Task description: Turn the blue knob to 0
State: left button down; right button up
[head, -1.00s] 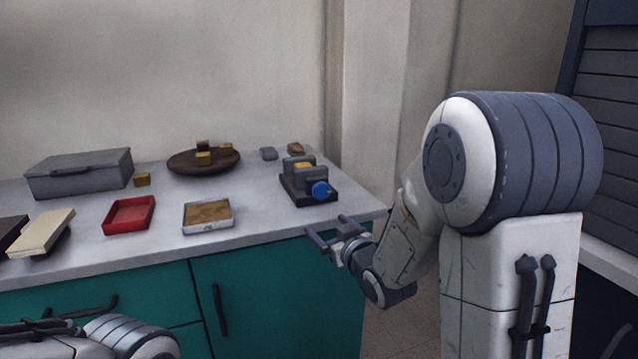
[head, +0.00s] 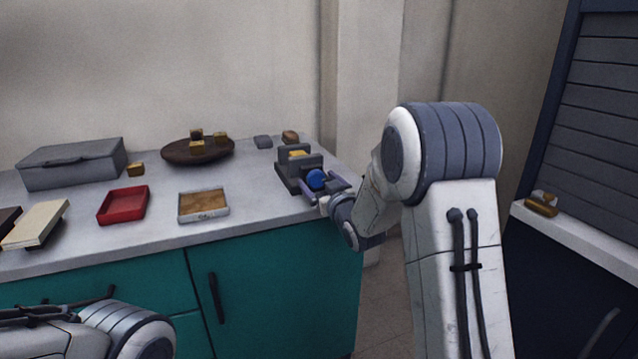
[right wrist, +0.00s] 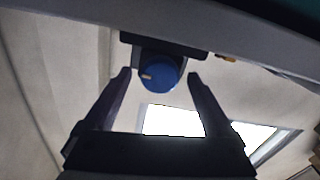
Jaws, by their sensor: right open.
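The blue knob (head: 316,179) is on the front of a dark grey device (head: 284,177) near the right end of the counter. In the right wrist view the blue knob (right wrist: 159,75) shows a pale mark at its left side. My right gripper (head: 324,188) is open in front of the knob. In the right wrist view its two fingers (right wrist: 158,78) stand either side of the knob, with gaps between. No contact shows. My left arm shows at the lower left, but its gripper cannot be made out.
The grey counter holds a red tray (head: 123,219), a tray with a brown inside (head: 203,217), a round brown board (head: 168,155) with small blocks, and a grey box (head: 40,180). A side counter (head: 580,238) stands at the right.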

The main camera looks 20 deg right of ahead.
jog(key=shift+c, duration=0.3)
jog(key=c, duration=1.3)
jog(key=shift+f+n+b, duration=0.2)
jog(key=shift+n+b, duration=0.7)
jog(key=shift+b, duration=0.1)
jog(key=n+b, duration=0.3)
jog(key=n, duration=0.1)
jog(key=shift+a+b, duration=0.1)
jog(key=shift+b, duration=0.3)
jog(key=n+b, duration=0.9)
jog(key=shift+f, duration=0.15)
jog(key=shift+n+b, duration=1.55)
jog(key=shift+n, duration=0.15)
jog(key=o, duration=1.4)
jog(key=shift+r, duration=0.2)
jog(key=shift+c, duration=0.2)
